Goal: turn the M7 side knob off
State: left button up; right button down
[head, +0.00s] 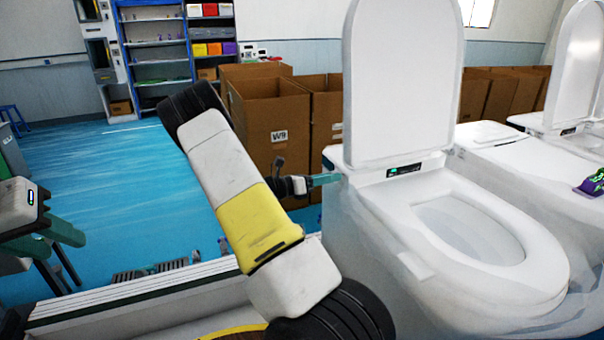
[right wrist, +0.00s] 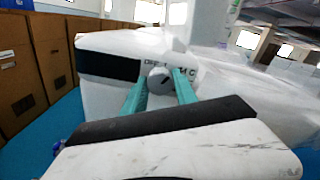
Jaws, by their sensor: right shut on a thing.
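The side knob (right wrist: 159,81) is a round grey knob with a dark slanted mark, on the white toilet's side next to partly readable lettering. My right gripper (right wrist: 159,88) has its two teal fingers on either side of the knob and is shut on it. In the head view the right gripper (head: 326,179) reaches the side of the nearest white toilet (head: 400,205), below its raised lid; the knob is hidden there. My left gripper (head: 48,238) is at the left edge, its teal fingers apart and empty, far from the toilet.
Cardboard boxes (head: 275,115) stand close behind the right gripper. More toilets (head: 540,155) stand to the right, one with a purple-green item (head: 592,183). A blue shelf (head: 158,60) is at the back. The blue floor (head: 130,185) at left is mostly clear.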

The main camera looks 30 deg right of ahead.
jog(key=shift+n, duration=1.9)
jog(key=c, duration=1)
grip_release()
jog(key=shift+o, duration=0.2)
jog(key=shift+a, duration=0.1)
jog(key=a, duration=0.7)
jog(key=shift+w+a, duration=0.35)
jog(key=shift+w, duration=0.1)
